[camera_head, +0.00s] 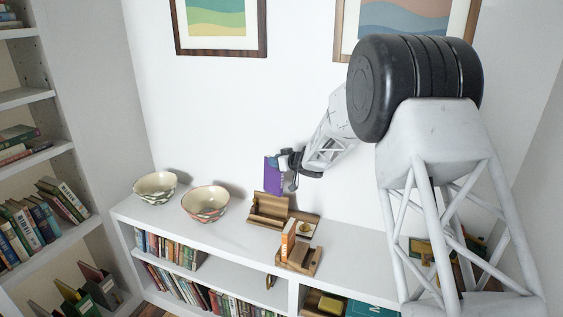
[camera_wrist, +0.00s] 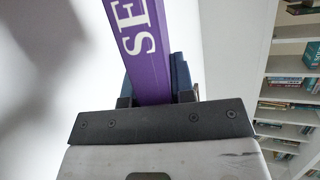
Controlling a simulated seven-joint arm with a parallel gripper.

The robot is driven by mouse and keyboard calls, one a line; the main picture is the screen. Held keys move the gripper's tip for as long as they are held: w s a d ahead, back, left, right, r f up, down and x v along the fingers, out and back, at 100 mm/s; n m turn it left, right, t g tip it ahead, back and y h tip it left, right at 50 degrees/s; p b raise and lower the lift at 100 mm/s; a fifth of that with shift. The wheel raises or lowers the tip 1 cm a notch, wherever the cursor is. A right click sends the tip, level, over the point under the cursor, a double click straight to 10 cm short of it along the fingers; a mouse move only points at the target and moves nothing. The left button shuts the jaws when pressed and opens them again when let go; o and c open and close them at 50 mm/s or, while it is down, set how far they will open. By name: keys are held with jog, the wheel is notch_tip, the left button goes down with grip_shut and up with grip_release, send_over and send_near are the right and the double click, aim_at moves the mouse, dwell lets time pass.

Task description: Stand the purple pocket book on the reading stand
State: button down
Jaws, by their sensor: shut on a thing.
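The purple pocket book (camera_head: 272,176) is held upright in the air above the shelf top, over the back wooden stand. In the wrist view its purple spine (camera_wrist: 143,45) with white letters runs up between the fingers. My gripper (camera_head: 285,172) is shut on the book; its fingers (camera_wrist: 153,92) lie on both sides of the spine. A wooden stand (camera_head: 268,207) with a sloped back and front ledge sits below the book, apparently empty. A second wooden holder (camera_head: 301,263) in front bears an orange-and-white book (camera_head: 288,240). I cannot tell for certain which is the reading stand.
Two patterned bowls, one at the far left (camera_head: 155,187) and one nearer (camera_head: 205,203), stand on the white shelf top (camera_head: 237,238). Framed pictures (camera_head: 220,27) hang on the wall behind. Bare shelf top lies between bowls and holders.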

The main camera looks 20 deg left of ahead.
aim_at(273, 187)
jog(key=shift+w+a+f+n+g+y, duration=0.15)
jog(key=shift+a+f+n+g, duration=0.1)
jog(key=shift+f+n+g, duration=0.6)
jog(key=shift+w+a+f+n+g+y, duration=0.1)
jog(key=shift+a+f+n+g, duration=0.15)
jog(key=shift+f+n+g, duration=0.55)
jog(key=shift+w+a+f+n+g+y, duration=0.2)
jog(key=shift+f+n+g, duration=0.25)
jog(key=shift+g, duration=0.7)
jog(key=shift+s, duration=0.1)
jog(key=shift+f, duration=0.3)
jog(key=shift+s+a+f, duration=0.1)
jog(key=shift+s+f, duration=0.05)
jog(key=shift+f, duration=1.15)
jog(key=shift+s+d+f, duration=0.1)
jog(key=shift+s+f, duration=0.05)
jog(key=shift+f, duration=1.1)
jog(key=shift+s+a+f, duration=0.1)
jog(key=shift+s+f, duration=0.05)
jog(key=shift+f, duration=1.25)
jog(key=c, duration=0.6)
grip_release()
jog(key=shift+o, duration=0.2)
